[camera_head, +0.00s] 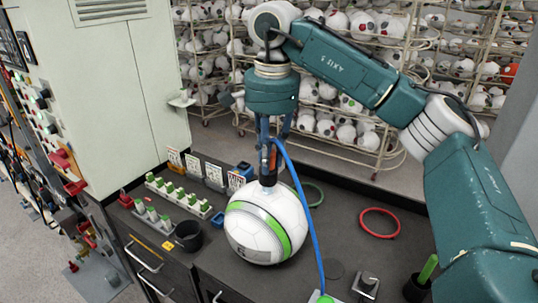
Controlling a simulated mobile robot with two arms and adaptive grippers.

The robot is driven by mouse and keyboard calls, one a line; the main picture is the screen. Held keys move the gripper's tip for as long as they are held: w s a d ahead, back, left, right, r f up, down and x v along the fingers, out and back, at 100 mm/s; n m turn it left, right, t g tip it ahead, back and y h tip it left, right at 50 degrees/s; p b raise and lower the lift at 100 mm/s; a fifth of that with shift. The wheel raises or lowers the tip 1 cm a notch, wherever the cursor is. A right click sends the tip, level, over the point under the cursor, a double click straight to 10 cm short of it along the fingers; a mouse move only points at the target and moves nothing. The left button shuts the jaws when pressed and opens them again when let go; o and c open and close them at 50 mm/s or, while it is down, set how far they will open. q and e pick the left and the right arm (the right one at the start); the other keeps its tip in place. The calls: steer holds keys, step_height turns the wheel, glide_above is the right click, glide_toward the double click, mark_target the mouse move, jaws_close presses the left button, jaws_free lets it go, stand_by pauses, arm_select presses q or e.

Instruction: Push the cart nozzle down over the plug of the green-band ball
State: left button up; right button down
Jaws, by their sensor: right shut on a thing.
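The white ball with a green band (262,243) rests on the dark worktop, near the middle of the view. My right gripper (272,140) is above the ball, pointing down, and is shut on the nozzle (268,167), a dark tool with an orange part. The nozzle's lower end meets or nearly meets the ball's top; I cannot tell if it presses. The ball's plug is hidden under it. A blue hose (309,222) runs from the nozzle down past the ball's right side. My left gripper is not in view.
Racks of balls (455,65) stand behind the worktop (340,240). A red ring (379,223) and a green ring (310,194) lie right of the ball. A plug tray (180,195) and black cup (188,236) stand left. A pale cabinet (120,90) rises at left.

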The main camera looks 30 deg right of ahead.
steer(key=shift+f+b, duration=0.3)
steer(key=shift+f, duration=0.25)
steer(key=c, duration=1.4)
jaws_free()
steer(key=shift+c, duration=0.2)
steer(key=r, duration=1.2)
steer(key=shift+s, duration=0.35)
